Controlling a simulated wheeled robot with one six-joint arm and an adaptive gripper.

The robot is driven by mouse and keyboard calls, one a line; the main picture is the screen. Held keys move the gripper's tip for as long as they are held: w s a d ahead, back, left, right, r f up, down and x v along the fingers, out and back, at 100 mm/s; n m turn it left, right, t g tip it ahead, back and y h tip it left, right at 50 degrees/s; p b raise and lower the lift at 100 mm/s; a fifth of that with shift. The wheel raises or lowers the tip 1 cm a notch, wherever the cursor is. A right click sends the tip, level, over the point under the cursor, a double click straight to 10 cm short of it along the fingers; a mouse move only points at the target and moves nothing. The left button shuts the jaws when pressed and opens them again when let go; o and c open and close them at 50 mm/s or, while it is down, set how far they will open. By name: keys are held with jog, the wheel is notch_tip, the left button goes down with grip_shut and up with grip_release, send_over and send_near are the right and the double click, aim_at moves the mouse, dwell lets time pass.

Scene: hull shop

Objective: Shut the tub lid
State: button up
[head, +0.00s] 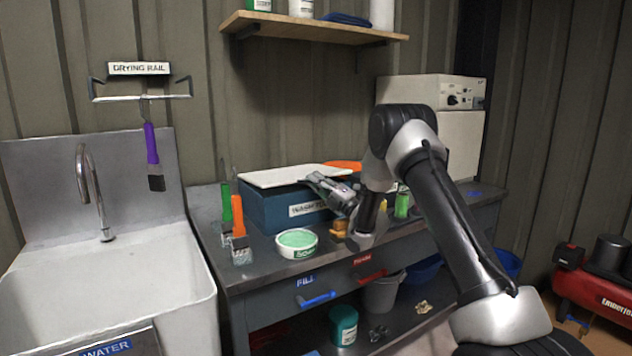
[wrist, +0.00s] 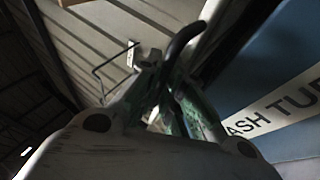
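The wash tub (head: 262,208) is a blue box with a white label on its front, standing on the bench against the wall. Its pale, flat lid (head: 285,176) lies over the top; I cannot tell whether it is fully seated. My gripper (head: 316,179) is at the tub's front right, close under the lid's front edge. In the wrist view the tub's blue wall and label (wrist: 285,108) fill the right side. My gripper's fingers (wrist: 165,75) come together near a dark curved piece (wrist: 187,38) there. I cannot tell whether they touch or grip anything.
A green-topped pot (head: 297,243) and green and orange brushes (head: 240,235) stand left of my gripper on the bench. A green can (head: 402,203) stands to the right, partly behind my arm. A shelf (head: 310,28) is above; a sink (head: 110,270) is left.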

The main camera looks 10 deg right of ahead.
jog(key=shift+o, duration=0.8)
jog(key=v, duration=1.2)
